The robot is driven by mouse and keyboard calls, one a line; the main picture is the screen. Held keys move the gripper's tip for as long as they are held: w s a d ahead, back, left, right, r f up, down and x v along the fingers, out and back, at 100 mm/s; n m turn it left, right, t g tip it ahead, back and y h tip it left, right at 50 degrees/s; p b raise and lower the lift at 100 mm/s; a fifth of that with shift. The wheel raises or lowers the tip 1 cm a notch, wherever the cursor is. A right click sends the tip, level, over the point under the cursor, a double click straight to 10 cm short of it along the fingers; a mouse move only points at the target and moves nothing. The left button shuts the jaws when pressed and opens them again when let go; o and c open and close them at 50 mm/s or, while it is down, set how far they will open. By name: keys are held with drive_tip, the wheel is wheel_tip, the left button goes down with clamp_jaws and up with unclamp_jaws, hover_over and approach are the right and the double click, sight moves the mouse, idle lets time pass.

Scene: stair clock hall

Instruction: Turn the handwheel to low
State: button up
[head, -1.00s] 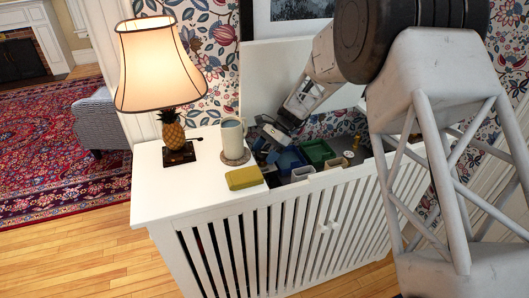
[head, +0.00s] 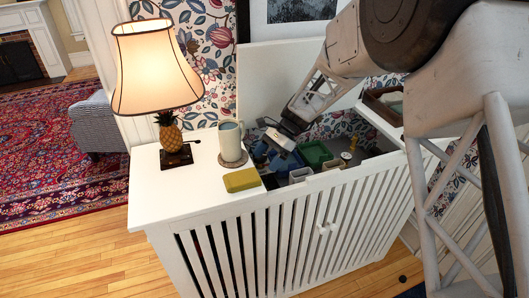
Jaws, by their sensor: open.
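I cannot clearly pick out the handwheel or its setting. A small yellowish knob-like piece (head: 350,150) stands at the right of the opening in the white slatted cabinet (head: 200,215), too small to identify. My gripper (head: 272,142) is open and reaches down into the left part of that opening, beside a blue container (head: 287,163). Its fingertips are small and partly lost among dark items, so I cannot tell if they touch anything.
A lit pineapple lamp (head: 168,135), a mug (head: 230,140) on a coaster and a yellow-green block (head: 241,180) stand on the cabinet top to the left. A green bin (head: 315,153) sits in the opening. The raised white panel (head: 270,75) stands behind.

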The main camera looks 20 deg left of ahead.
drive_tip(key=s+d, duration=0.5)
drive_tip(key=s, duration=0.2)
drive_tip(key=shift+d+r, duration=0.3)
drive_tip(key=shift+r, duration=0.1)
